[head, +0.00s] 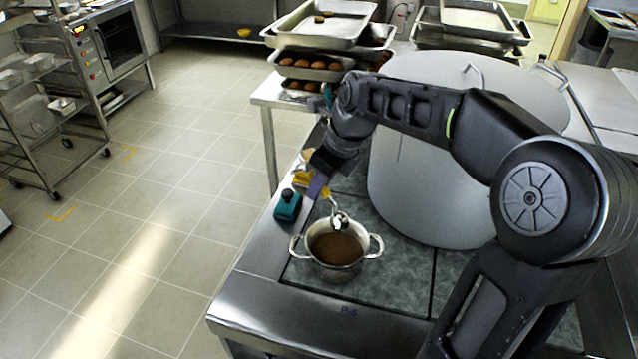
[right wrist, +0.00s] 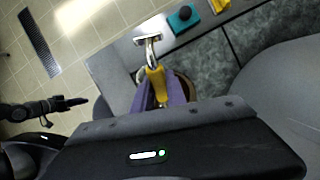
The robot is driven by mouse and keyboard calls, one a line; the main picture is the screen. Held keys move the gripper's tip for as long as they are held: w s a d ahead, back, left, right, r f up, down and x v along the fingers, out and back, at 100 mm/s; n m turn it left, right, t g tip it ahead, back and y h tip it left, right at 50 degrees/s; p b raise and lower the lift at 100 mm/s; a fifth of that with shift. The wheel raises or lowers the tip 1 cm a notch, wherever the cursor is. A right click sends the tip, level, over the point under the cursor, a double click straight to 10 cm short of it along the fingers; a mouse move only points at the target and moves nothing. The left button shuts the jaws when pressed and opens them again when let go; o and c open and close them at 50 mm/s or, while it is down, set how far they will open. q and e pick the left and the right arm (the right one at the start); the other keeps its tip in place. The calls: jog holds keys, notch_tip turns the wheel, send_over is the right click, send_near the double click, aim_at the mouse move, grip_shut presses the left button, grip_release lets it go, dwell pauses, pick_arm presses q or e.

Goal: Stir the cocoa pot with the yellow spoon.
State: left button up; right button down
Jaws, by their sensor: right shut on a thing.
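The cocoa pot (head: 298,246) is a small two-handled steel pot with brown liquid, standing on the dark stove top. In the right wrist view the pot is mostly hidden behind my gripper. My right gripper (head: 319,186) is just beyond and above the pot. It is shut on the yellow handle of the spoon (right wrist: 154,84). The spoon's metal end (head: 339,220) shows in front of the pot's far rim, apparently above the cocoa. My left gripper seems to be the dark shape (right wrist: 76,102) at the left of the right wrist view; its fingers are unclear.
A teal block with a black knob (head: 288,206) stands on the counter left of the pot, with yellow items (head: 303,178) behind it. A huge stockpot (head: 410,190) stands close on the right. Trays of buns (head: 312,73) are stacked behind.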

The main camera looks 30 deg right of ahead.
jog(key=shift+f, duration=0.15)
jog(key=shift+f+b, duration=4.05)
jog(key=shift+f, duration=1.45)
jog(key=shift+d, duration=0.1)
